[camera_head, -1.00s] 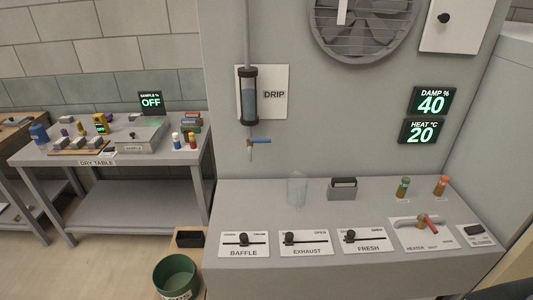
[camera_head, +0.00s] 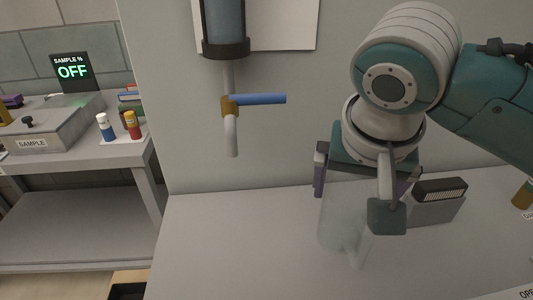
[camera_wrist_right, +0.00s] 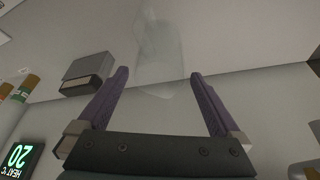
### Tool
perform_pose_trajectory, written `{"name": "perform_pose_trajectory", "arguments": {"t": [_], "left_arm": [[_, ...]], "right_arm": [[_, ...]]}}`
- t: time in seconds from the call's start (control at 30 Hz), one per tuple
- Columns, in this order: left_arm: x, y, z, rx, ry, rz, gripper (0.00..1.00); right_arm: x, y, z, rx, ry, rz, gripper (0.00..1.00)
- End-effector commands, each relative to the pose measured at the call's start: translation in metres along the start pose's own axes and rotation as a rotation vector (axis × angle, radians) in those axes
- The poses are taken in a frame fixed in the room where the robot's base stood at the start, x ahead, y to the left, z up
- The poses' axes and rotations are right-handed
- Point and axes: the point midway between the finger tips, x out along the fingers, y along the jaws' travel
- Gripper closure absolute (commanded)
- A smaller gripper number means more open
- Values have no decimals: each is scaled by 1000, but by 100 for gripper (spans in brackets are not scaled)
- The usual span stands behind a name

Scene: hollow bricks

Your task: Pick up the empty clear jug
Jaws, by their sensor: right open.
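The clear jug (camera_head: 340,232) stands on the grey bench top, faint and see-through, below and right of the drip tap. It also shows in the right wrist view (camera_wrist_right: 160,50), where one end of it lies between my two purple fingers and the rest reaches past the fingertips. My right gripper (camera_head: 353,195) is open at the jug, one finger to each side, and partly hides it in the head view. In the right wrist view the gripper (camera_wrist_right: 159,76) shows gaps between the fingers and the jug. My left gripper is not in view.
A grey box with a dark top (camera_head: 438,207) stands just right of the jug. The drip tap (camera_head: 232,108) with its blue lever hangs on the wall to the left. A capped bottle (camera_head: 524,194) is at the right edge. The bench's left part is clear.

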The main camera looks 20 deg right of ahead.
Motion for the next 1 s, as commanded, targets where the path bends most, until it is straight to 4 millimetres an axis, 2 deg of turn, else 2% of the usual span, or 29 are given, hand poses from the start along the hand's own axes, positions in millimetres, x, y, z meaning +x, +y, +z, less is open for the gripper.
{"name": "perform_pose_trajectory", "arguments": {"t": [0.2, 0.43, 0.7, 1.0], "left_arm": [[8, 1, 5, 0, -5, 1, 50], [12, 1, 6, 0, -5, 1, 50], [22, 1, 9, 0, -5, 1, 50], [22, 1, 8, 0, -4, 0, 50]], "right_arm": [[34, 1, 0, 2, -1, 5, 0], [54, 0, 0, 2, 0, 2, 0], [92, -2, 0, 1, -1, 2, 0], [96, -2, -1, -1, 0, 0, 0]]}}
